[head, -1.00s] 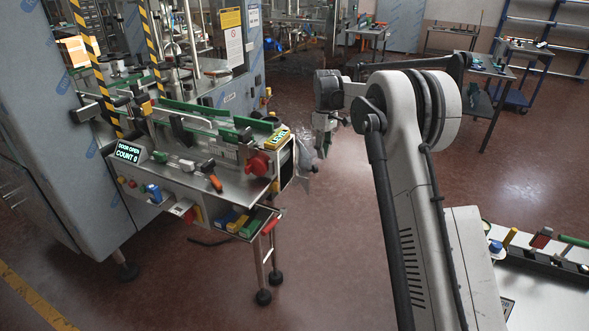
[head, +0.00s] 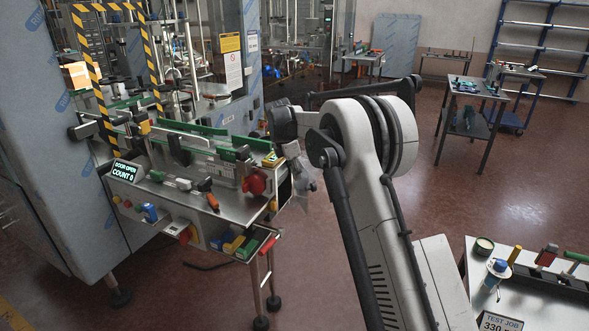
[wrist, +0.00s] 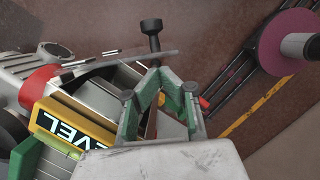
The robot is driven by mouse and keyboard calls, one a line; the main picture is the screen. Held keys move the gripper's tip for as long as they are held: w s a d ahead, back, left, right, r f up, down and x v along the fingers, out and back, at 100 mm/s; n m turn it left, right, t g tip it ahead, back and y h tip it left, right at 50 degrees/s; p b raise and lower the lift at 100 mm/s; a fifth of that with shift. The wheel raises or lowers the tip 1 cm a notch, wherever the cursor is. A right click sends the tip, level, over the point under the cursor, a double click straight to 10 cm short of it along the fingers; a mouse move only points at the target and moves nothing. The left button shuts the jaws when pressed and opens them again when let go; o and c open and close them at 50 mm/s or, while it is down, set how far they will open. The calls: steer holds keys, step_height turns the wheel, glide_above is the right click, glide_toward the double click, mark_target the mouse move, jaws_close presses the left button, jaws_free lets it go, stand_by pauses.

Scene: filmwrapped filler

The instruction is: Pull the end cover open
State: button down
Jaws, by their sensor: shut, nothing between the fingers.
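The end cover appears to be the thin grey, partly see-through panel at the right end of the conveyor bench (head: 235,195). In the head view it is partly mixed with my gripper (head: 303,172), so its exact outline is unclear. In the wrist view a grey curved panel edge (wrist: 120,66) and a black knob on a stem (wrist: 151,27) lie just beyond my gripper (wrist: 160,74). Its green-padded fingers meet at the tips, shut and empty. I cannot tell whether they touch the cover. The yellow LEVEL block (wrist: 68,133) is to their left.
A red knob (head: 254,185) sits on the bench near that end. The display (head: 123,171) reads DOOR OPEN, COUNT 0. A white table (head: 535,300) with tools stands at lower right. Open red floor (head: 330,250) lies between.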

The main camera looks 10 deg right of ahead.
mark_target(300, 185)
steer(key=shift+x, duration=2.5)
steer(key=shift+a, duration=0.1)
